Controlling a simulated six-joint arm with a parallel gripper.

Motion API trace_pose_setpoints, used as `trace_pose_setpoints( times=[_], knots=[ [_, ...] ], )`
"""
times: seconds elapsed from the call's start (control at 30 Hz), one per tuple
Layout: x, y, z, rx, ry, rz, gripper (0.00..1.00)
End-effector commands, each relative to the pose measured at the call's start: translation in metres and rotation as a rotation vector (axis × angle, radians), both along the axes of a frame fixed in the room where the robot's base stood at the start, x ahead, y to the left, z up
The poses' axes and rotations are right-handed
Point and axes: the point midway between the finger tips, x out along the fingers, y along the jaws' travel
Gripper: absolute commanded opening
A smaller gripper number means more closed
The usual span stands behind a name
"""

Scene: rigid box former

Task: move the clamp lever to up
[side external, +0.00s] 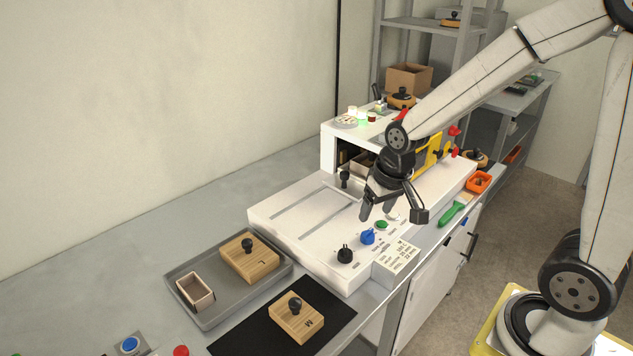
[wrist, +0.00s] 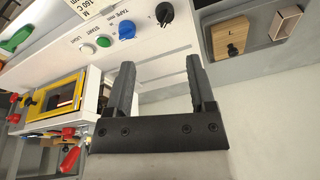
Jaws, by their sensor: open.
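My gripper (side external: 378,213) is open and empty above the white top of the box former (side external: 300,205), over the knob row. In the wrist view its two black fingers (wrist: 160,85) are apart with nothing between them. Red handles show at the machine's right end (side external: 454,131), near a yellow frame (side external: 432,150). The wrist view shows a red handle (wrist: 69,158) beside the yellow-framed window (wrist: 65,93). A black-knobbed post (side external: 344,176) stands by the machine's opening. I cannot tell which of these is the clamp lever, nor its position. My arm partly hides the housing.
Front controls are a black knob (side external: 345,256), blue knob (side external: 367,236) and green button (side external: 382,224). A grey tray (side external: 210,318) holds a wooden block and small box. Another block (side external: 297,317) lies on a black mat. A green-handled tool (side external: 452,214) lies at the right.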

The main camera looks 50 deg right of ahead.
Motion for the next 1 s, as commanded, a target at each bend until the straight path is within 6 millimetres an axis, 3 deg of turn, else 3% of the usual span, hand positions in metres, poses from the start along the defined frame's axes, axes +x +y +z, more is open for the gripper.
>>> trace_pose_setpoints(
  times=[0.2, 0.5, 0.73, 1.0],
  knots=[
    [0.049, -0.050, 0.030, 0.059, -0.008, -0.272, 0.71],
    [0.094, -0.129, 0.075, 0.153, -0.023, -0.628, 0.71],
    [0.111, -0.196, 0.111, 0.228, -0.039, -0.887, 0.71],
    [0.111, -0.267, 0.149, 0.312, -0.059, -1.145, 0.71]
  ],
)
